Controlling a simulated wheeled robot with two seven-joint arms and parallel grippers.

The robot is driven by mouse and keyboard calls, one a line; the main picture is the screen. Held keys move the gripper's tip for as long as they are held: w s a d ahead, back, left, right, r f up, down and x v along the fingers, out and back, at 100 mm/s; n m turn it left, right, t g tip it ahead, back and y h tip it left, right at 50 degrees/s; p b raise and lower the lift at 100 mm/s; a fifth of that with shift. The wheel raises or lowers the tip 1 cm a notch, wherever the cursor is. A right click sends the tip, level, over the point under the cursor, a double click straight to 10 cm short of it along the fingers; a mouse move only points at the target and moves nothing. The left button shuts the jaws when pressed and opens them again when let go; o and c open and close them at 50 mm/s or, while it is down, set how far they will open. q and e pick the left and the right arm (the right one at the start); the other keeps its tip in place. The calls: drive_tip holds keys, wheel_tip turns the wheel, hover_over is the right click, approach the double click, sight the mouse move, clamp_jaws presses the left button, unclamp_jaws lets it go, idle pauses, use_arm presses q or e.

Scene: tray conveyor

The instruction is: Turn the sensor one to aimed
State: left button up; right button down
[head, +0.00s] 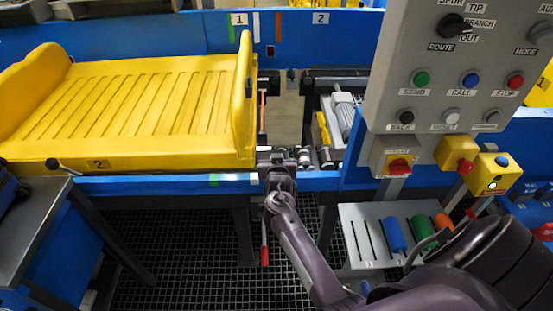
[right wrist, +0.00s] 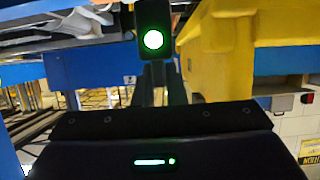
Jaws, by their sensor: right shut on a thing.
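My right gripper (head: 278,158) reaches in from the lower right to the near rail of the conveyor, just right of the yellow tray (head: 250,150). In the right wrist view its dark fingers (right wrist: 158,85) are shut on a small black box with a lit round green face (right wrist: 153,40), which appears to be the sensor. The green face points toward the wrist camera. In the head view the gripper mostly hides this box, so I cannot tell whether it is aimed across the track. My left gripper is not in view.
The tray sits on the blue conveyor (head: 130,186) at left. A grey control panel (head: 440,75) with knobs and buttons stands at right. Below it are yellow switch boxes (head: 492,175) and a rack (head: 360,235) with coloured handles. A red-handled lever (head: 264,255) hangs under the rail.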

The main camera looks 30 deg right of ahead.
drive_tip(key=c, duration=1.5)
unclamp_jaws()
drive_tip(key=shift+s, duration=0.1)
drive_tip(key=v, duration=0.7)
drive_tip(key=shift+s+a+r+b, duration=0.15)
drive_tip(key=shift+s+b, duration=0.05)
drive_tip(key=shift+b, duration=0.15)
